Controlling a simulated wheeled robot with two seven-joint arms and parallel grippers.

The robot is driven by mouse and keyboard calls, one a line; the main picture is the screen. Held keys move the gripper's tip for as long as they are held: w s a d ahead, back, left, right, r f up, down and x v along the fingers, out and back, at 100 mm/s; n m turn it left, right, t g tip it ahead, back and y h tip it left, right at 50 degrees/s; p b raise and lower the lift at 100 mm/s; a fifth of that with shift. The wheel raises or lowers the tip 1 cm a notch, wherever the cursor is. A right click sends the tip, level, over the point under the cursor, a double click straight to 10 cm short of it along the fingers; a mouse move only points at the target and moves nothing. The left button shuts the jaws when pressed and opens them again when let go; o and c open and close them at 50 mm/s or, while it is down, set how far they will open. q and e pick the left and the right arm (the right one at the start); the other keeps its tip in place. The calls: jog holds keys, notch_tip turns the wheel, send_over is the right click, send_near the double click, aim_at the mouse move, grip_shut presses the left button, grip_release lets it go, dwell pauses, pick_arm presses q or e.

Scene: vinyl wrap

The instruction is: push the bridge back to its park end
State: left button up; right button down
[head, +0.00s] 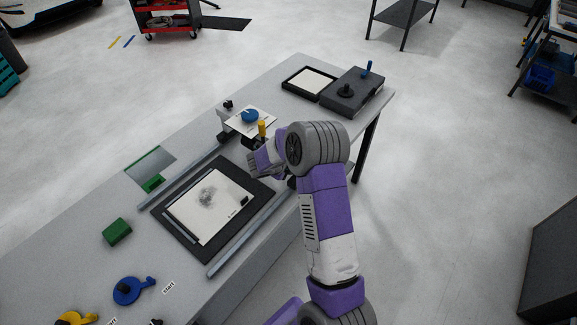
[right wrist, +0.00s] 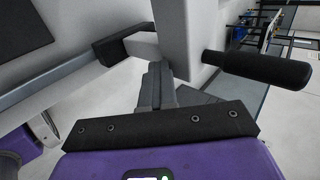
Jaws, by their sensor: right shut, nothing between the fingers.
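The bridge (head: 224,117) stands across the two rails at their far end, with a white plate and a blue knob (head: 250,115) on top. A yellow upright piece (head: 262,129) shows beside the plate. My right arm hides much of the bridge's near side. In the right wrist view, a pale post (right wrist: 182,35) with a black handle (right wrist: 258,68) sticking out to the right stands just beyond my gripper. My right gripper (right wrist: 155,85) is shut and empty, its tips close to the post; I cannot tell whether they touch. My left gripper is out of view.
A dark mat (head: 172,226) with a printed sheet (head: 210,207) lies between the near rail (head: 245,240) and far rail (head: 180,170). A green block (head: 117,232) and a blue tool (head: 128,290) lie at the left. A black tray (head: 297,82) and dark box (head: 350,92) stand at the table's far end.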

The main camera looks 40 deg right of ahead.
jog(key=shift+d+r, duration=0.15)
jog(key=shift+d, duration=0.15)
jog(key=s+a+r, duration=0.1)
jog(key=a+r, duration=0.2)
jog(key=a, duration=0.3)
jog(key=a+r+p, duration=0.1)
jog(key=a+r, duration=0.2)
jog(key=a, duration=0.2)
jog(key=shift+s+a+r, duration=0.3)
jog(key=shift+s+a, duration=0.1)
